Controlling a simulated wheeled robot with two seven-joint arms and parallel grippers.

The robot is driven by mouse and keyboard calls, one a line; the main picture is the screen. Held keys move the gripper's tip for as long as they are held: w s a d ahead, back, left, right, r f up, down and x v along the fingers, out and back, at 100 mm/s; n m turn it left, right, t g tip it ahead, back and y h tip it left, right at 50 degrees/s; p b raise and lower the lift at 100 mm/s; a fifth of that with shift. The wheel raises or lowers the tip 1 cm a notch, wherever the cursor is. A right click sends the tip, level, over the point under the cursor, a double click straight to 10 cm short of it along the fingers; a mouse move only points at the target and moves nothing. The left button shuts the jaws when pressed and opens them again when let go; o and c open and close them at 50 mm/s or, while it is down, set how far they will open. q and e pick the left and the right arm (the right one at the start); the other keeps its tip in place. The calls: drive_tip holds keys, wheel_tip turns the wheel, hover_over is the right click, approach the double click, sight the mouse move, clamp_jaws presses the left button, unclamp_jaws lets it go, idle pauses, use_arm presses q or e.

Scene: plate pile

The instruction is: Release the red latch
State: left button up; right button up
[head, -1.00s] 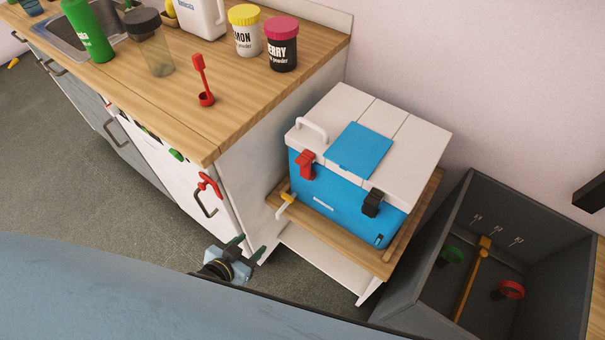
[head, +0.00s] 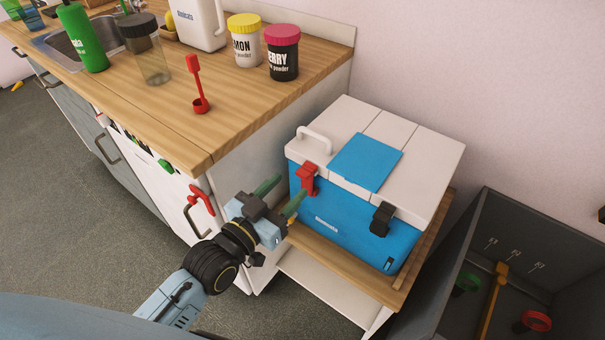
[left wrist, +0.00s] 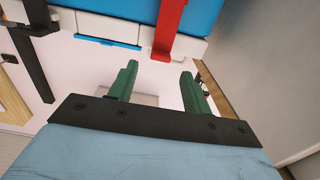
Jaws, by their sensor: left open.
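The cooler is a blue box (head: 340,222) with a white lid (head: 420,165), standing on a wooden shelf (head: 345,262). Its red latch (head: 307,178) is on the front face at the left, across the seam below the lid. The lid is down. My left gripper (head: 281,194) is open, its green fingers just left of and in front of the red latch, with a small gap. In the left wrist view the red latch (left wrist: 169,32) shows beyond the open fingers (left wrist: 160,84), with nothing between them. My right gripper is out of view.
A black latch (head: 381,219) sits at the cooler's right front. The wooden counter (head: 150,110) and cabinet with a red hook-like piece (head: 201,198) stand close left of my gripper. A grey open bin (head: 440,290) is at the right.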

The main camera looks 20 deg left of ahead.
sight(300, 176)
use_arm(q)
drive_tip(key=b+x, duration=0.1)
drive_tip(key=x, duration=0.5)
drive_tip(key=shift+w, duration=0.1)
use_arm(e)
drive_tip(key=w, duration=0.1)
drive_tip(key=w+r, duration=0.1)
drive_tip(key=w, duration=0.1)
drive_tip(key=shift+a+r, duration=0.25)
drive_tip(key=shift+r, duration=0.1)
use_arm(q)
clamp_jaws()
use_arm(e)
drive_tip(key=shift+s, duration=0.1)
